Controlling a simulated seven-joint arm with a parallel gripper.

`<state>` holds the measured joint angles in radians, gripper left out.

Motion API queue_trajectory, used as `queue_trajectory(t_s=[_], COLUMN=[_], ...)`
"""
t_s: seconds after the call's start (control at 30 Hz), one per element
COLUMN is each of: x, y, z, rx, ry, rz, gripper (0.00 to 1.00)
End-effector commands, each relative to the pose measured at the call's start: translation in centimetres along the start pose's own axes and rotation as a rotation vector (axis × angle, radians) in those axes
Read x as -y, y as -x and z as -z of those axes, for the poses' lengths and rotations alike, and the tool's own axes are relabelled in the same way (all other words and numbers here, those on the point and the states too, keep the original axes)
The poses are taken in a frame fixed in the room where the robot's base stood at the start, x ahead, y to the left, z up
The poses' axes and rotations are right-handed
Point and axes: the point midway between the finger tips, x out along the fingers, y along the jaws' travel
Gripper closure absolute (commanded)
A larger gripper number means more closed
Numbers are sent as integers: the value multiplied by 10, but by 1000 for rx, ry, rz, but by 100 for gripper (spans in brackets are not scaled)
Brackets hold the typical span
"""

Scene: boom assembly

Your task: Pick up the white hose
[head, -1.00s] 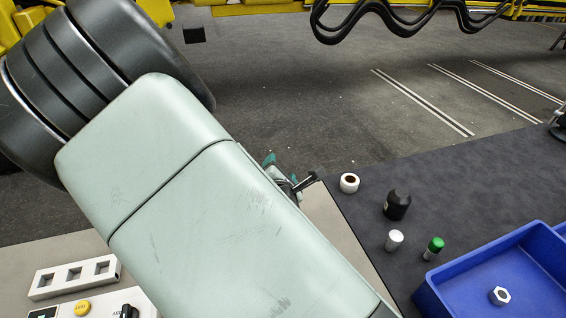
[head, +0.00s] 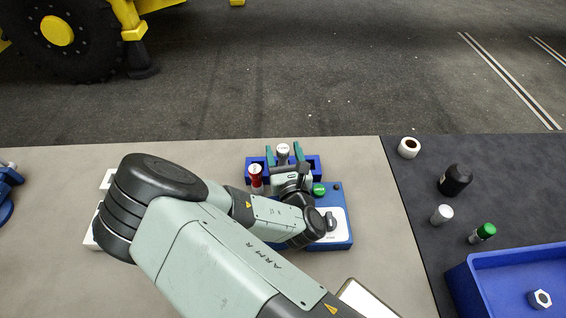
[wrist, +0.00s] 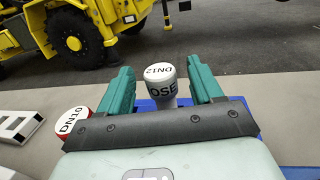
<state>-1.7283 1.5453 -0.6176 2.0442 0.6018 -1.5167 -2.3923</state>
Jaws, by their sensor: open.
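The white hose (head: 283,150), a short white-topped cylinder, stands upright in a blue holder (head: 313,163) on the bench. In the wrist view, the white hose (wrist: 161,86) carries "DN12" on top and "HOSE" on its side. My gripper (head: 284,153) is open, with one green finger on each side of it. In the wrist view, my gripper (wrist: 163,88) shows a gap between each finger and the hose. The hose's lower part is hidden by my gripper body.
A red hose (head: 256,175) marked "DN10" stands close left of my gripper. A green-topped piece (head: 319,189) is close on the right.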

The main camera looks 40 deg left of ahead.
Motion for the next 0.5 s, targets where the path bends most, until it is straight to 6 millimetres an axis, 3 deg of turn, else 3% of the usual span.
queue_trajectory(t_s=[0.2,0.47,0.5], x=[1,0,0], y=[-28,-30,-30], z=[0,-1,-1], rx=[1,0,0], ry=[-2,-1,-1], rz=[2,1,1], gripper=[35,35,39])
